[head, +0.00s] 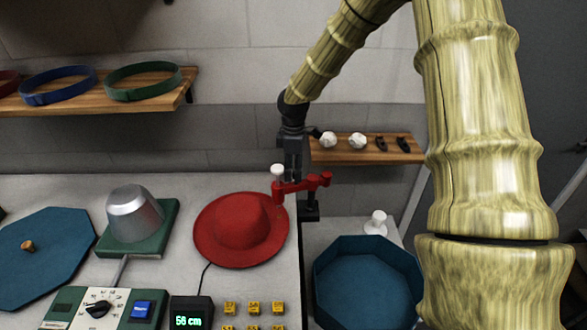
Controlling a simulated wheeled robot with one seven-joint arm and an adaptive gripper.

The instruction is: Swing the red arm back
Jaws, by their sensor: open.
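The red arm (302,185) is a short bar at the right edge of the grey worktop, level in the picture, to the right of the red hat (240,229). A white knob (278,170) stands at its left end. A black mount (309,212) shows beneath it. My gripper (292,172) points down just behind or over the bar's left half, close to the white knob. It is open. Its fingertips are partly hidden by the red bar, and I cannot tell whether they touch it.
A metal hat block (135,214) on a green base, a control panel (98,308), a display (190,321) and yellow keys (253,307) crowd the worktop. A blue octagonal bin (368,285) and white knob (376,222) are at right. A shelf (350,157) is behind.

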